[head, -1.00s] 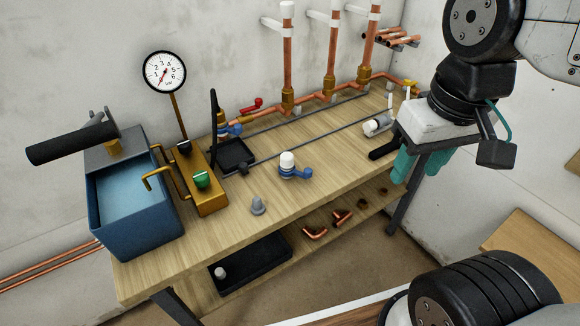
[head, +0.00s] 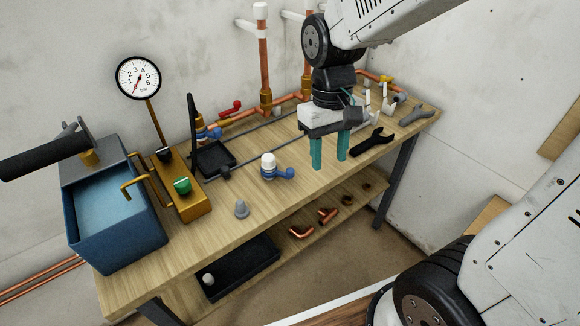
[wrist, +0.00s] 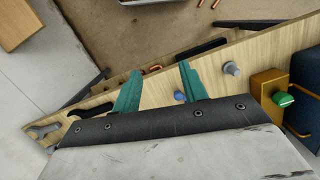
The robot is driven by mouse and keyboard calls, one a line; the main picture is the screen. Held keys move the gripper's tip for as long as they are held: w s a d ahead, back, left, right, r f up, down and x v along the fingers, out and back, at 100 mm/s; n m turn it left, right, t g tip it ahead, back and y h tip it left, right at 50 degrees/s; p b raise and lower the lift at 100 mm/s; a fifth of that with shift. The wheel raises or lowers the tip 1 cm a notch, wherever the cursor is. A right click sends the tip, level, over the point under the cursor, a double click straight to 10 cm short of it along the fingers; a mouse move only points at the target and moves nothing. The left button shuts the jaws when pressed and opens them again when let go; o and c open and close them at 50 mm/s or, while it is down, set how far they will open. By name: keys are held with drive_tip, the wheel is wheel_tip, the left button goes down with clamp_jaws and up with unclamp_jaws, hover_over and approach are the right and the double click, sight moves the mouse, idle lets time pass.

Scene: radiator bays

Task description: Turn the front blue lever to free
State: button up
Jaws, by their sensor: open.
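The front blue lever (head: 286,173) is on a small valve with a white cap (head: 267,161), standing on the wooden bench near its front middle. The lever points right in the head view. In the wrist view a blue piece of it (wrist: 180,97) shows just beside the right finger; the rest of the valve is hidden. My gripper (head: 329,157) has teal fingers pointing down, apart and empty, to the right of the lever. The fingers also show in the wrist view (wrist: 158,82). A second blue lever (head: 209,133) is farther back, by the black tray.
A black wrench (head: 374,143) and a grey wrench (head: 417,114) lie right of my gripper. The blue pump tank (head: 117,252), gauge (head: 138,78) and brass block (head: 190,205) fill the left end. Copper risers (head: 264,70) stand behind.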

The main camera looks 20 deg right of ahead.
drive_tip(key=w+a+f+n, duration=0.1)
drive_tip(key=w+a+f, duration=0.2)
drive_tip(key=w+f, duration=0.4)
drive_tip(key=t, duration=0.1)
hover_over(290, 170)
drive_tip(key=shift+s+d+r, duration=0.1)
drive_tip(key=shift+d+r, duration=0.1)
drive_tip(key=shift+r, duration=0.1)
drive_tip(key=shift+f+t, duration=0.15)
drive_tip(key=shift+t, duration=0.25)
wheel_tip(290, 170, down, 7)
drive_tip(key=shift+a+f, duration=0.1)
drive_tip(key=shift+f, duration=0.1)
clamp_jaws()
